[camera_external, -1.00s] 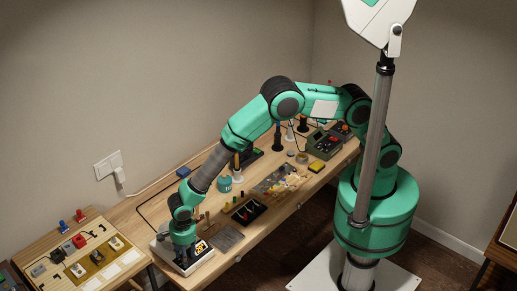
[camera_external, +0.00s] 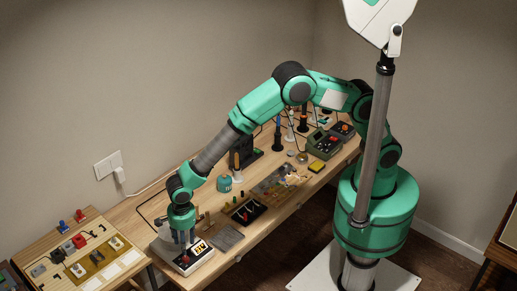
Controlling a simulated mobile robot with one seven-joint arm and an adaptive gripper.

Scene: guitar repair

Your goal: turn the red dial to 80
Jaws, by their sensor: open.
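A pale control box (camera_external: 168,252) with a dark front panel and a lit display (camera_external: 200,247) stands at the near left end of the workbench. A small red spot, which looks like the red dial (camera_external: 185,260), shows on the panel to the left of the display. Its setting is too small to read. My gripper (camera_external: 182,240) is open, pointing down just above and behind the red spot. I cannot tell whether its fingertips touch the box; they look apart from the dial.
The workbench (camera_external: 225,263) holds a dark tray (camera_external: 249,212), a flat grey plate (camera_external: 227,237) and a teal pot (camera_external: 224,184). A green device (camera_external: 325,145) stands at the far end. A lower side table (camera_external: 75,254) with small parts is at left.

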